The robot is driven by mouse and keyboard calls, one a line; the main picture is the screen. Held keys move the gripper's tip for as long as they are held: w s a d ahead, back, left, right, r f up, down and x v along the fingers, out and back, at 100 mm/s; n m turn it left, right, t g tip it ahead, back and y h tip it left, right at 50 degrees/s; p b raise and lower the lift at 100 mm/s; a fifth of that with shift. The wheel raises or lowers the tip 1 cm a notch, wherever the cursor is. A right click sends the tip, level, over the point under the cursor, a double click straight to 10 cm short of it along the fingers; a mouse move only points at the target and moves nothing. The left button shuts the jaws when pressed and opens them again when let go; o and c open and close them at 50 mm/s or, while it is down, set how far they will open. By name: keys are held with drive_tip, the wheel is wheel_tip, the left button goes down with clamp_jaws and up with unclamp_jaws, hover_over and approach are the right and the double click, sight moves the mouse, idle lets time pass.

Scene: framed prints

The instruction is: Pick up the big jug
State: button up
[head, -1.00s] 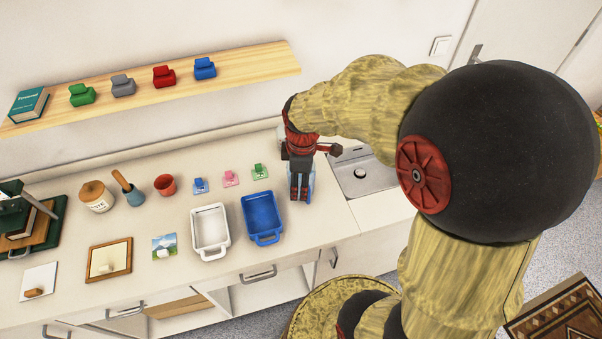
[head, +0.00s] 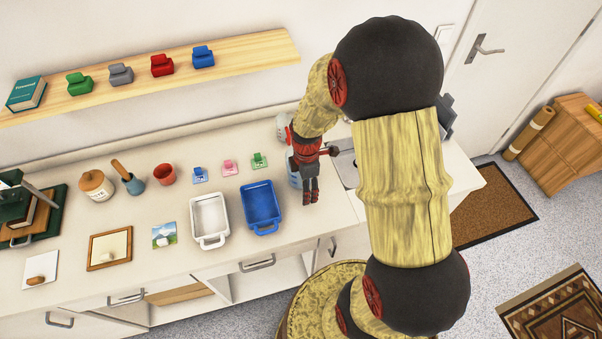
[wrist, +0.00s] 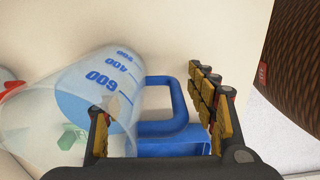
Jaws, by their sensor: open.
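A clear measuring jug (wrist: 75,95) with blue volume marks and a blue handle (wrist: 165,125) fills the left of the wrist view. I take it to be the big jug. In the head view only a pale blue sliver of it (head: 293,177) shows; my gripper hides the rest. My gripper (head: 311,197) is open and points down beside the jug, at the right end of the counter. In the wrist view my gripper (wrist: 155,125) has the handle between its spread fingers, with one finger overlapping the jug wall. Contact cannot be told.
A blue tray (head: 262,228) and a white tray (head: 210,242) stand just left of the jug. A clear container (head: 283,127) stands behind my gripper, near the wall. The sink (head: 345,168) lies to the right, partly hidden by my arm. A shelf (head: 235,52) runs above.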

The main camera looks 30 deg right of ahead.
drive_tip(key=shift+f, duration=0.55)
drive_tip(key=shift+c, duration=0.8)
clamp_jaws()
